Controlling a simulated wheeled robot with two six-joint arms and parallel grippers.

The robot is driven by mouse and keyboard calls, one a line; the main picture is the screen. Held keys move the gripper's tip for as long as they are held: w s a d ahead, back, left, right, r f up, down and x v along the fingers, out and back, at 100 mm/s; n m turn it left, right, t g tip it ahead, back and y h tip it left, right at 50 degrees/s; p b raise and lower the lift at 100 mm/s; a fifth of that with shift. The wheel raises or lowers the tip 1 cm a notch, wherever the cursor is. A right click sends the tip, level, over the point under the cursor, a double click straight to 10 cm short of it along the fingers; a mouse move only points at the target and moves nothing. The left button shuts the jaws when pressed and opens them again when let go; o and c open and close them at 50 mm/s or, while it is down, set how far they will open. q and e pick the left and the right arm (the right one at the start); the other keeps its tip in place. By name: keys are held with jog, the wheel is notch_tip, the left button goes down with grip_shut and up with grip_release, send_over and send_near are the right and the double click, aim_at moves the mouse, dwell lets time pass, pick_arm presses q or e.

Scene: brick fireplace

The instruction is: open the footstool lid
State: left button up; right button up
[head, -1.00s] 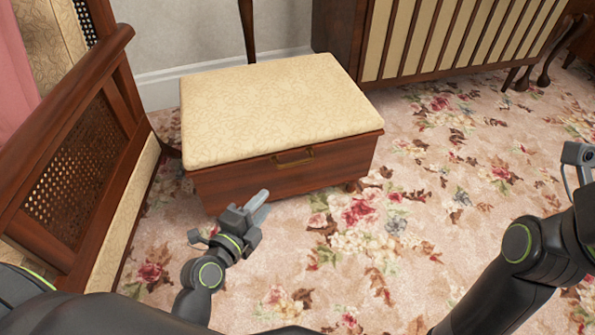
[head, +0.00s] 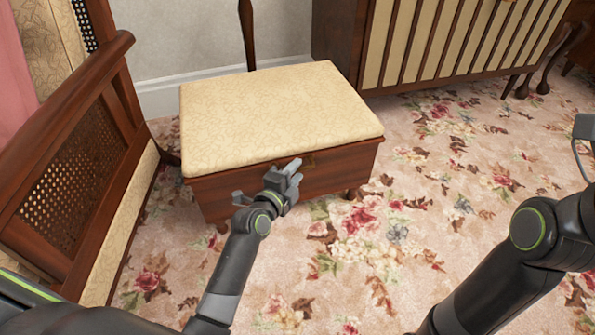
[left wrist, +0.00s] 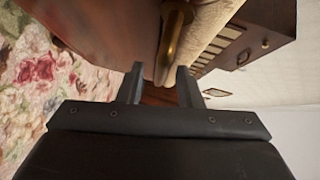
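The footstool (head: 340,172) is a dark wooden box on short legs. Its lid (head: 275,110), padded in cream patterned fabric, lies flat and closed. A brass handle (head: 308,161) sits on the front face just under the cushion, partly covered by my left gripper in the head view. My left gripper (head: 291,168) is at the handle, in front of the box. In the left wrist view, its two fingers (left wrist: 160,82) stand apart, with the brass handle (left wrist: 174,38) just ahead of the gap. My right gripper (head: 583,132) is only partly seen at the right edge; its fingers cannot be made out.
A wooden chair (head: 75,190) with cane side panels stands close on the left. A slatted wooden cabinet (head: 440,45) stands behind on the right. The floral carpet (head: 400,240) is clear in front and to the right of the footstool.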

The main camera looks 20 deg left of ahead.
pick_arm(q)
jog(key=shift+x, duration=0.8)
grip_shut()
